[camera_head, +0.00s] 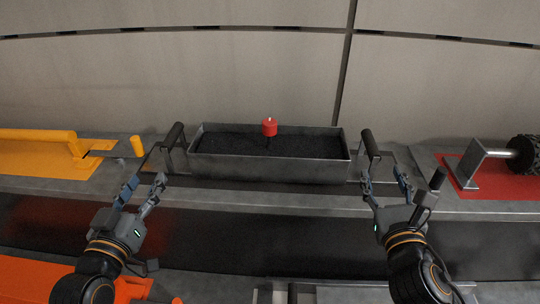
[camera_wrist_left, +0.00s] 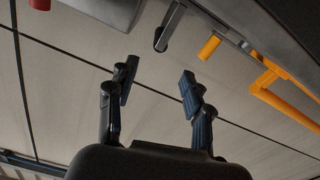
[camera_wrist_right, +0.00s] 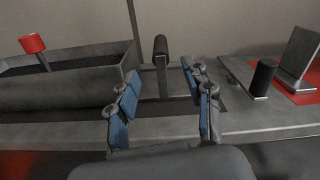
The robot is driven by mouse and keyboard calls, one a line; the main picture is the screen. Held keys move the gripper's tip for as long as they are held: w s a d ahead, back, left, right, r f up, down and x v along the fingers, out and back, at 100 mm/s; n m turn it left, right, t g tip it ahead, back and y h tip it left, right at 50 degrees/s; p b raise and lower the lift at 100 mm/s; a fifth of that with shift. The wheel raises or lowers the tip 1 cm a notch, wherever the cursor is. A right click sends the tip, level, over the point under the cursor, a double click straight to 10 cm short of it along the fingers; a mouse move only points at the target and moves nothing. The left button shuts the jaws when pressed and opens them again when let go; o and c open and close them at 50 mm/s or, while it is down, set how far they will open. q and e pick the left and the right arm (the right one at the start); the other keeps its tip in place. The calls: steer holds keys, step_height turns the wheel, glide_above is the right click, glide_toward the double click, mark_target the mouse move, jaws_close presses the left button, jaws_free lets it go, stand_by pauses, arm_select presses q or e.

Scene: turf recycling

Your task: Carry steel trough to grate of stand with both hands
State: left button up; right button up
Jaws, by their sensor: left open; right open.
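The steel trough (camera_head: 270,169) is a long grey box filled with dark granules, standing on a grey ledge at the back. It has a black-gripped handle at its left end (camera_head: 173,135) and another at its right end (camera_head: 370,144). My left gripper (camera_head: 146,181) is open and empty, in front of and left of the left handle. My right gripper (camera_head: 383,179) is open and empty, just in front of the right handle. In the right wrist view the right handle (camera_wrist_right: 161,48) stands beyond and between the open fingers. The stand's grate is not clearly identifiable.
A red knob (camera_head: 269,127) on a thin stem rises at the trough. A yellow bracket (camera_head: 70,145) stands at left. A grey bracket (camera_head: 476,160) on a red plate and a dark roller (camera_head: 525,155) are at right. A dark channel (camera_head: 270,238) runs in front.

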mark_target(164, 148)
steer(key=shift+s, duration=0.2)
arm_select(q)
steer(key=w, duration=0.4)
steer(key=w+d, duration=0.1)
steer(key=w, duration=0.9)
steer(key=shift+d+f, duration=0.15)
steer(key=shift+d, duration=0.1)
arm_select(e)
steer(key=w, duration=0.4)
steer(key=w+d, duration=0.1)
steer(key=w, duration=0.9)
steer(key=shift+w+d+f, duration=0.15)
steer(key=shift+w+d, duration=0.05)
steer(key=shift+d, duration=0.05)
arm_select(q)
jaws_close()
arm_select(e)
jaws_close()
arm_select(q)
steer(key=shift+r, duration=0.3)
arm_select(e)
steer(key=shift+r, duration=0.3)
